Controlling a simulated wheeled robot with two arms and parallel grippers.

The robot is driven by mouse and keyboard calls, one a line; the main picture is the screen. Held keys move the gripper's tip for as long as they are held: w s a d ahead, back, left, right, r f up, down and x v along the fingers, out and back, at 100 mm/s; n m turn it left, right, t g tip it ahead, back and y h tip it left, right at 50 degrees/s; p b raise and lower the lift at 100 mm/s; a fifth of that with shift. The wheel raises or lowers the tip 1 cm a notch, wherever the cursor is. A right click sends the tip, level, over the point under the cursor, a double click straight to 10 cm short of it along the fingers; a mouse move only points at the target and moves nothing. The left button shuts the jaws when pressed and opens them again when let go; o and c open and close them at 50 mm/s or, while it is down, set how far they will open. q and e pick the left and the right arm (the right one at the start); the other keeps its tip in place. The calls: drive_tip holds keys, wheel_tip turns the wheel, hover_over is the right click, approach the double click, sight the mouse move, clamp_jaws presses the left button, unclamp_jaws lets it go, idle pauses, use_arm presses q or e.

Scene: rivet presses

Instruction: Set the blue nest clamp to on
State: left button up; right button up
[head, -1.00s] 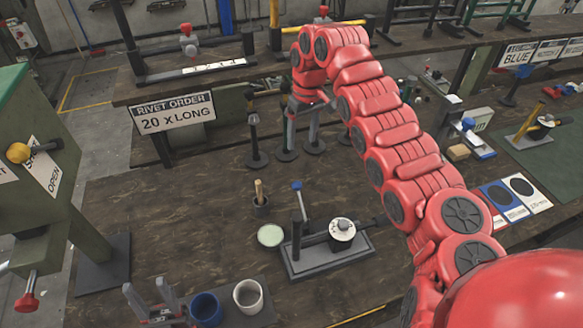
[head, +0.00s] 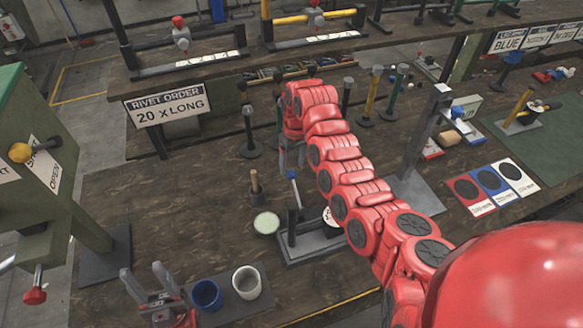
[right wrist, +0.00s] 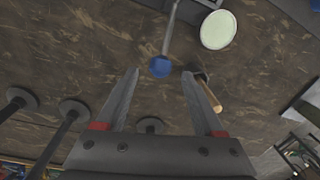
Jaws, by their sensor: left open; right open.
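A lever with a blue ball knob (head: 291,175) stands up from a grey fixture (head: 318,246) on the bench; I take it as the blue nest clamp. The fixture's round nest (head: 328,214) is mostly hidden by my right arm. My right gripper (head: 291,165) is open, close to the knob. In the right wrist view the blue knob (right wrist: 160,66) shows between the open fingertips (right wrist: 160,73), its rod running up away from them; contact cannot be told. My left gripper (head: 144,270) is open and empty at the lower left.
A pale green round dish (head: 266,223) and a small pot with a wooden handle (head: 256,198) stand left of the fixture. Blue (head: 207,295) and white (head: 246,282) cups stand in front. Several dark posts (head: 248,135) stand behind. A grey post (head: 425,135) stands right.

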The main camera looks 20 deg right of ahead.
sight(292, 171)
drive_tip(key=shift+a+f+p, duration=0.15)
drive_tip(key=shift+f+p, duration=0.2)
drive_tip(key=shift+f, duration=1.3)
clamp_jaws()
